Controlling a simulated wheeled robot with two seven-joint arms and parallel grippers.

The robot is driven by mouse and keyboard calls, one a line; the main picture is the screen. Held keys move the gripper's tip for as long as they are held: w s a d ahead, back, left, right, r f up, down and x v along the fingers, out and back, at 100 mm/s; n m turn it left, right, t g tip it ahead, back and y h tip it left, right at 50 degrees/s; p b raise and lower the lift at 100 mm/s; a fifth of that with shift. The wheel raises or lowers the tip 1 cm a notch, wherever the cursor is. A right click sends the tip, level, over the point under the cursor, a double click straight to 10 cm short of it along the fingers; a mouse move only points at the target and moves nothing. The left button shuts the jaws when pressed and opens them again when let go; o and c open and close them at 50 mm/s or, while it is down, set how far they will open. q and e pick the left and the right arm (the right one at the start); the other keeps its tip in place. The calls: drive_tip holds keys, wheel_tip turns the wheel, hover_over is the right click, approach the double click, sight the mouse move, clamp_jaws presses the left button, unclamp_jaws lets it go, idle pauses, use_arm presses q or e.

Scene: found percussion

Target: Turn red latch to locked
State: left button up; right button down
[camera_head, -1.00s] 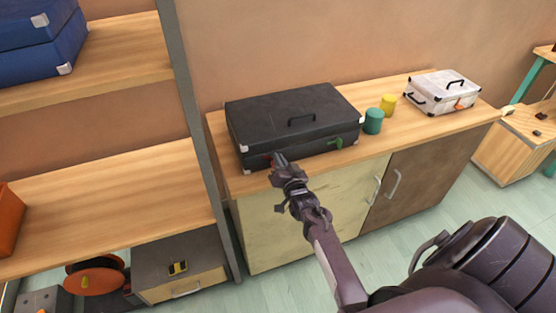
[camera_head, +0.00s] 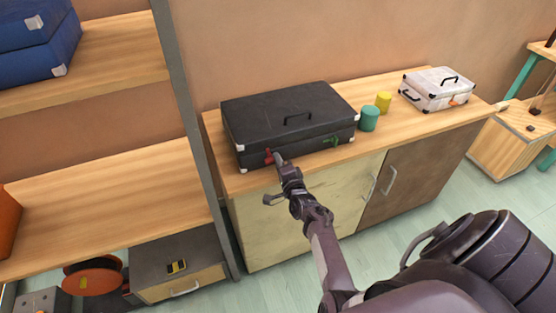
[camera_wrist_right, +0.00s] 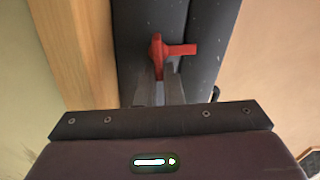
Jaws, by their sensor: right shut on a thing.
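A black suitcase (camera_head: 290,115) lies flat on the wooden cabinet top. Its red latch (camera_head: 268,156) is at the left of the front face, and a green latch (camera_head: 334,142) is at the right. My right gripper (camera_head: 278,157) is at the red latch. In the right wrist view the red latch (camera_wrist_right: 178,50) shows a long bar and a side arm pointing right; the gripper's fingers (camera_wrist_right: 160,82) are closed on the lower end of its bar. The fingers hide part of the latch. My left gripper is not in view.
A teal cylinder (camera_head: 369,118) and a yellow cylinder (camera_head: 383,101) stand right of the suitcase. A white case (camera_head: 437,92) is farther right on the cabinet top (camera_head: 401,127). A grey shelf post (camera_head: 189,120) stands close on the left.

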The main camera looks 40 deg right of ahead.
drive_tip(key=shift+f+m, duration=0.25)
drive_tip(key=shift+m, duration=0.75)
drive_tip(key=c, duration=1.6)
unclamp_jaws()
drive_tip(key=shift+o, duration=0.2)
drive_tip(key=p+v, duration=0.5)
drive_tip(key=v, duration=0.2)
drive_tip(key=shift+s, duration=0.4)
drive_tip(key=shift+a, duration=0.1)
